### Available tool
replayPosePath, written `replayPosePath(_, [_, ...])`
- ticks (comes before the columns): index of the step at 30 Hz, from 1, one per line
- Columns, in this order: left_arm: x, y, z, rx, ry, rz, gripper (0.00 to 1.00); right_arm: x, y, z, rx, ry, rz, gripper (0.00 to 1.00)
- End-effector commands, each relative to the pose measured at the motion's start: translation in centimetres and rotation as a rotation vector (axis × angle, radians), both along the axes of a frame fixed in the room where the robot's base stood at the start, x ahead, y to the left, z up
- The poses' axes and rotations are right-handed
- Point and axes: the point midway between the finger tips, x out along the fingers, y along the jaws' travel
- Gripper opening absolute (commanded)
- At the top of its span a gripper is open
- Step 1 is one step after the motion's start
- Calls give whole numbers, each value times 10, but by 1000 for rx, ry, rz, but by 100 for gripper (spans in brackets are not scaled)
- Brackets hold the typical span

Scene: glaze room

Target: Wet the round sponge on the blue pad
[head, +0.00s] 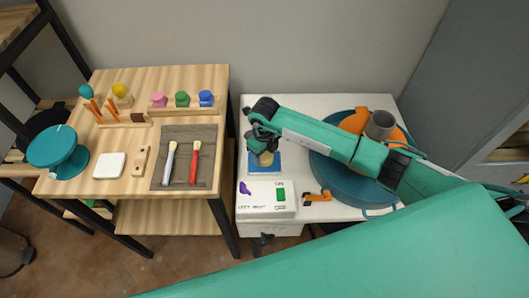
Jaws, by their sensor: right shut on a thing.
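The blue pad (257,169) lies on the white table, left of its middle, partly covered by my right gripper. My right gripper (264,151) points down over the pad and is shut on the round sponge (266,157). Only a small pale yellow part of the sponge shows below the jaws. It is at or just above the pad; I cannot tell whether they touch. My left gripper is not in view.
A white box with a green switch (281,194) stands in front of the pad, with an orange-and-black tool (317,197) to its right. A blue round basin (345,184) lies under my right arm. The wooden table (135,180) at left holds brushes and jars.

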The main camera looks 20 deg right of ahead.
Motion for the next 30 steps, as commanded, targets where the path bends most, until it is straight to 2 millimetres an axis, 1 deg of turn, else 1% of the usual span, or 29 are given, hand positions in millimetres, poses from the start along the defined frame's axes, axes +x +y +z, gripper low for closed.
replayPosePath(7, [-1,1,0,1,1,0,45,0,0,0,0,0,0,35])
replayPosePath(10, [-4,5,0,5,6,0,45,0,0,0,0,0,0,35])
replayPosePath(30, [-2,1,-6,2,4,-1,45,0,0,-8,0,0,0,35])
